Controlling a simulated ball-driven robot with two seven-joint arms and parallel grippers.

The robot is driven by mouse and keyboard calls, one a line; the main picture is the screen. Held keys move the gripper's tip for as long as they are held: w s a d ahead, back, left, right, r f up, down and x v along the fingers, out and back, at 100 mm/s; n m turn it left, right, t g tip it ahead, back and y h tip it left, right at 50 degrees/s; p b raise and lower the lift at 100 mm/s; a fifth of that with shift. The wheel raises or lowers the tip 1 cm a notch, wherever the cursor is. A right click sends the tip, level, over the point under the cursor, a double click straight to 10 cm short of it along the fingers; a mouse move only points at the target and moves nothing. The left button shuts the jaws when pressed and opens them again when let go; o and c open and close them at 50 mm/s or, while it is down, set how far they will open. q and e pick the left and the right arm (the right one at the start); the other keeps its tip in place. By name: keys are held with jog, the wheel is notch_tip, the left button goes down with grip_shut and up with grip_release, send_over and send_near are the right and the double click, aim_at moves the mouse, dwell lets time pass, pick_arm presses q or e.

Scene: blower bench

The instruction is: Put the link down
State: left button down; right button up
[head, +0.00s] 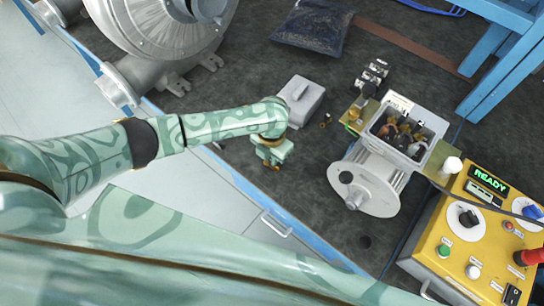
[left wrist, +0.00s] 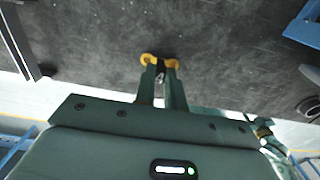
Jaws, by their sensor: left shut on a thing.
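In the head view the link cannot be made out. The height of the fingertips above the mat is hard to tell. My right gripper is not in view.
A grey box (head: 301,95) stands just behind my left gripper. A bin of parts (head: 407,132) and a yellow control box (head: 470,245) reading READY are to the right. A blower (head: 160,30) stands back left. The mat around the gripper is clear.

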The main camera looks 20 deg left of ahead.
pick_arm(q)
jog(key=shift+r, duration=0.1)
jog(key=shift+f, duration=0.35)
jog(key=c, duration=1.5)
grip_release()
jog(key=shift+r, duration=0.1)
jog(key=shift+r, duration=0.4)
notch_tip(320, 180, up, 12)
jog(key=p, duration=0.4)
jog(key=shift+f+p, duration=0.15)
jog(key=shift+p, duration=0.15)
